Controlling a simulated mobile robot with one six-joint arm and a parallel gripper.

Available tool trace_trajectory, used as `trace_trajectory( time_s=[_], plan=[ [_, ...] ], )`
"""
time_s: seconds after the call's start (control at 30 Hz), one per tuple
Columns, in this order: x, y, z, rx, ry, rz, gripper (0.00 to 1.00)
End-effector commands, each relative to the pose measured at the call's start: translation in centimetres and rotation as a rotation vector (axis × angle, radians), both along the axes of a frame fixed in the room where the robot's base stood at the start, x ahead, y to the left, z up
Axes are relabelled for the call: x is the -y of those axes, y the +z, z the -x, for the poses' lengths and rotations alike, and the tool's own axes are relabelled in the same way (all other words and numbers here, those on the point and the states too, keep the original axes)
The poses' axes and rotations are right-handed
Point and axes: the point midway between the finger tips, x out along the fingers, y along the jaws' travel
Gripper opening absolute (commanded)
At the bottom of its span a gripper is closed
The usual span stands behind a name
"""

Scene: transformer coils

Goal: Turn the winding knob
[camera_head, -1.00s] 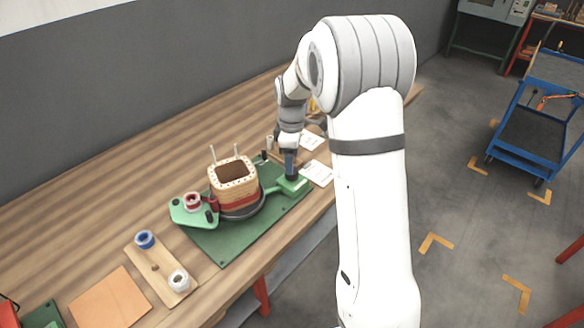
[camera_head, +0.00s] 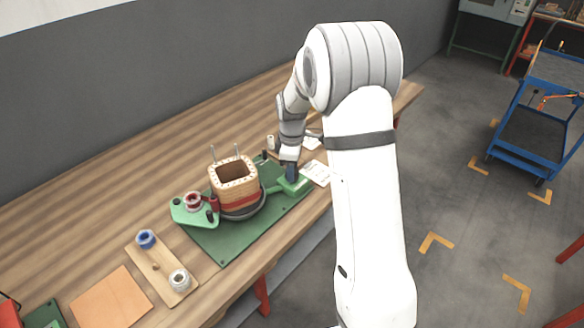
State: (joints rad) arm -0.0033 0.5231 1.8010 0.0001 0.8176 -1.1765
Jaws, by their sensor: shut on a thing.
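The winding machine has a dark green base plate (camera_head: 226,238) on the wooden bench, with a beige coil former (camera_head: 234,180) and its red winding on a dark turntable. A green arm at its right end carries a green block (camera_head: 290,186). My gripper (camera_head: 291,178) points down at the top of this block. Its dark fingers are shut there; the winding knob itself is hidden by the fingers and cannot be made out. A red wire spool (camera_head: 193,201) sits on the green bracket left of the former.
A wooden board (camera_head: 163,272) with a blue spool (camera_head: 146,239) and a white spool (camera_head: 179,279) lies at the front left. White paper cards (camera_head: 316,172) lie right of my gripper. A blue cart (camera_head: 537,130) stands on the floor at right.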

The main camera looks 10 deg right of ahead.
Motion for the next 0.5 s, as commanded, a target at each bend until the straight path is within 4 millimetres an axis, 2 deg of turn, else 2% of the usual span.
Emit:
trace_trajectory(
  time_s=[0.03,0.17,0.5],
  plan=[
    [0.02,0.02,-0.01,0.0,0.0,0.0,0.24],
    [0.03,0.02,-0.01,0.0,0.0,0.0,0.13],
    [0.07,-0.01,-0.03,0.001,-0.056,0.0,0.13]
  ],
)
